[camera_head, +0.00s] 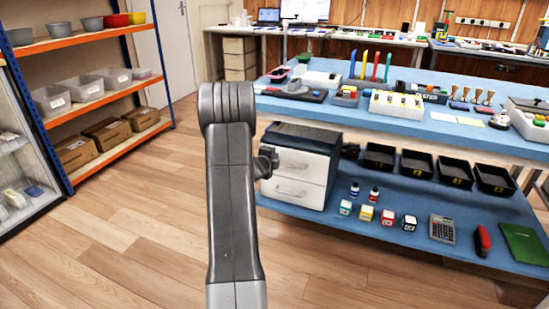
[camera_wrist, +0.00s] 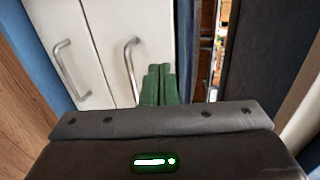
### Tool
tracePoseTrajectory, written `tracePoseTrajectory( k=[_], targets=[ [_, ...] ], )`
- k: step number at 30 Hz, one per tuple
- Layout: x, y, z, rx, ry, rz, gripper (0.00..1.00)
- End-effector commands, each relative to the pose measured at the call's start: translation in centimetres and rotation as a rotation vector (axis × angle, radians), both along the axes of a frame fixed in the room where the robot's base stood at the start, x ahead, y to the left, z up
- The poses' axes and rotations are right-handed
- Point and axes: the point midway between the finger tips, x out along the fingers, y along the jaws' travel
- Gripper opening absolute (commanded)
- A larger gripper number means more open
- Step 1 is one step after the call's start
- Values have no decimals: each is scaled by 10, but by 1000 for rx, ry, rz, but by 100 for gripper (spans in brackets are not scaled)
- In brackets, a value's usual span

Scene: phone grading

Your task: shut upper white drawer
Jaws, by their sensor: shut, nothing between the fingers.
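A white two-drawer unit (camera_head: 327,147) with a dark top stands on the blue lower shelf of the workbench. Its upper white drawer (camera_head: 308,165) is above the lower drawer (camera_head: 300,193); each has a metal bar handle. In the wrist view the unit is turned sideways, with the upper drawer's front (camera_wrist: 150,22) on the right and the lower one (camera_wrist: 65,22) on the left. My gripper (camera_wrist: 160,70) has its green fingers together and empty, in front of the upper drawer beside its handle (camera_wrist: 130,70). I cannot tell whether they touch, or how far the drawer stands out.
The blue bench top (camera_head: 420,125) overhangs the unit and carries many small items. Black bins (camera_head: 417,165), small boxes and a calculator (camera_head: 441,229) lie right of the unit on the lower shelf. An orange shelf rack (camera_head: 95,95) stands left. The wooden floor between is clear.

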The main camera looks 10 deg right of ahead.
Motion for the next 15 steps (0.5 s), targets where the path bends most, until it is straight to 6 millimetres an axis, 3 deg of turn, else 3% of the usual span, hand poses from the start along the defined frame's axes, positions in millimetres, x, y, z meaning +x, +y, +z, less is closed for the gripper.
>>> tracePoseTrajectory(
  k=[15],
  targets=[
    [-64,43,25,1,1,1,0]
  ],
)
